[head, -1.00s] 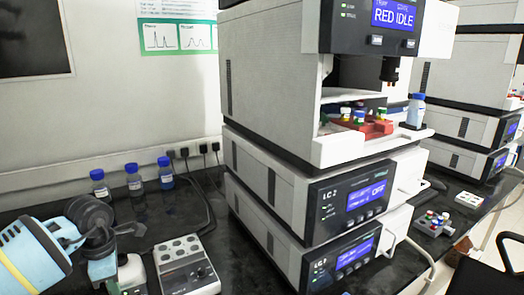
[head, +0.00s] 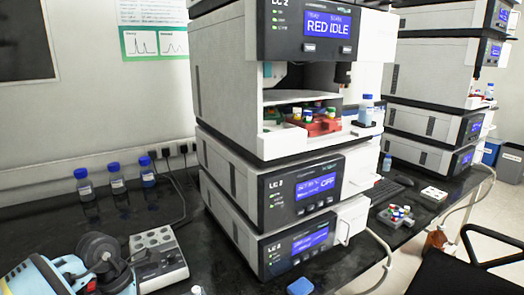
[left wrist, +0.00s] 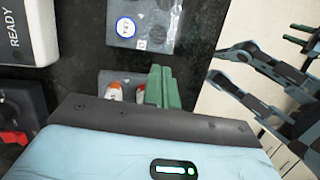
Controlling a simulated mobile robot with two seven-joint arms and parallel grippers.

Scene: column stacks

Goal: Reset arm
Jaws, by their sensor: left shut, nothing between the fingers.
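My left arm (head: 60,275) shows at the lower left of the head view, pale blue with dark joints; its gripper is not visible there. In the left wrist view my left gripper (left wrist: 163,88) shows green fingers, closed together with nothing between them. They are above a dark surface, in front of a small grey holder with white-and-orange and red caps (left wrist: 115,92) partly hidden behind them.
An instrument stack (head: 235,100) stands mid-bench, its open bay holding a red tray (head: 322,127) of vials. Blue-capped bottles (head: 117,184) line the wall. A grey block with round wells (head: 158,260) sits near my left arm. A black chair (head: 480,265) is at right.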

